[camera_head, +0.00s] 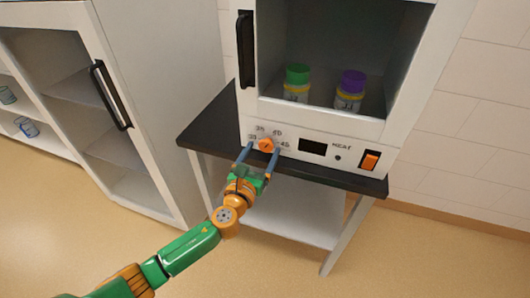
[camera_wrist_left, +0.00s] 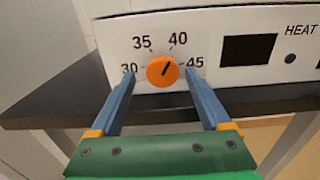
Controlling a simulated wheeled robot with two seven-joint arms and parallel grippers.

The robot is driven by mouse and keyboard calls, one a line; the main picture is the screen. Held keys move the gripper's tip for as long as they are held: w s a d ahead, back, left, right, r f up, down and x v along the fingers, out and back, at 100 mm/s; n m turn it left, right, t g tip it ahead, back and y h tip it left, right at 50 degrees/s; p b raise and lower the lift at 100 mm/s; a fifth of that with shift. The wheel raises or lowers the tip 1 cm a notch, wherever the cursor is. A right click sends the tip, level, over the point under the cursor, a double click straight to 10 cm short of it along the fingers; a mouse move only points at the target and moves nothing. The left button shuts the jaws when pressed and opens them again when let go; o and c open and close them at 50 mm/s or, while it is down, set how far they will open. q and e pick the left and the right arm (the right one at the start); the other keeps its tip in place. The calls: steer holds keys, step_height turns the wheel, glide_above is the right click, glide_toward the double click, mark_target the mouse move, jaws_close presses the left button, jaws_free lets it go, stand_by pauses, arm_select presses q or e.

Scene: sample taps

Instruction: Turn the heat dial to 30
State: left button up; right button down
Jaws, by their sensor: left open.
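The heat dial (camera_head: 266,145) is a round orange knob on the white front panel of the incubator-like cabinet. In the left wrist view the dial (camera_wrist_left: 162,71) has marks 30, 35, 40 and 45 around it, and its dark pointer line slants up and right, roughly toward 40. My left gripper (camera_head: 262,152) is open, its blue fingers reaching toward the panel. In the left wrist view the fingers of my left gripper (camera_wrist_left: 160,82) stand on either side of the dial, with visible gaps. My right gripper is not in view.
A dark display (camera_head: 312,147) and an orange switch (camera_head: 370,160) sit right of the dial. The cabinet stands on a black-topped table (camera_head: 208,132). Its open chamber holds a green-capped jar (camera_head: 297,82) and a purple-capped jar (camera_head: 349,90). A white cabinet (camera_head: 155,70) stands left.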

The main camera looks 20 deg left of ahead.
arm_select(q)
steer(key=shift+w+d, duration=0.25)
steer(key=shift+w, duration=0.25)
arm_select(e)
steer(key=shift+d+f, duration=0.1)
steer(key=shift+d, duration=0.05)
arm_select(q)
steer(key=shift+a, duration=0.1)
steer(key=shift+c, duration=0.3)
jaws_close()
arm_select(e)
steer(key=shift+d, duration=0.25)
